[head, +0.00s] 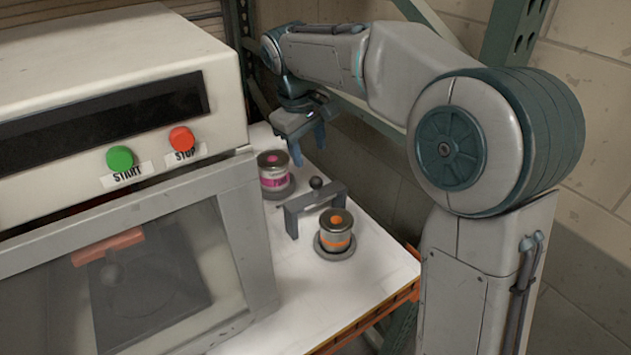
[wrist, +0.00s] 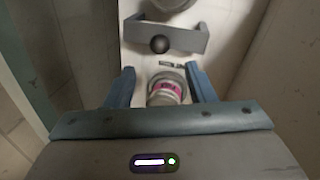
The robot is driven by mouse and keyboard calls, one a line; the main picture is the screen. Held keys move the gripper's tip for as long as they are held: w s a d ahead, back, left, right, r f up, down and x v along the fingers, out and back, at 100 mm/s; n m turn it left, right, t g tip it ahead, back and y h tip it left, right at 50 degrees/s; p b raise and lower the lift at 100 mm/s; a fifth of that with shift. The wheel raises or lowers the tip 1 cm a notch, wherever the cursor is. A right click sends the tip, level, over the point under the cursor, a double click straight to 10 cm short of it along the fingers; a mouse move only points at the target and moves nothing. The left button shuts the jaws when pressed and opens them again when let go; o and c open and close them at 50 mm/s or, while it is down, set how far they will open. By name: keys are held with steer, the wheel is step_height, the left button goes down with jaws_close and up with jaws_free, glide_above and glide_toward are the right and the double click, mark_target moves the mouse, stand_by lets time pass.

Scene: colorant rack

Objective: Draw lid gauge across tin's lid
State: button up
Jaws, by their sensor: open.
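The lid gauge (head: 315,197) is a grey bridge with a dark ball knob, standing on the white shelf between two tins. It also shows ahead of the fingers in the wrist view (wrist: 185,45). The magenta-banded tin (head: 273,171) sits on a round grey base behind the gauge; in the wrist view the tin (wrist: 165,90) appears between my fingers, partly hidden by my gripper body. The orange-banded tin (head: 336,232) sits on a similar base in front.
A cream machine (head: 120,90) with a green START button (head: 119,158), a red STOP button (head: 182,139) and a glass door stands left of the shelf (head: 345,285). A green metal upright and a wall stand behind. The shelf's front right is clear.

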mark_target(315, 178)
steer(key=f, duration=0.3)
steer(key=w+d+f, duration=0.1)
steer(key=f, duration=0.6)
steer(key=shift+w+d+f, duration=0.25)
steer(key=shift+w+f, duration=0.05)
steer(key=shift+f, duration=0.05)
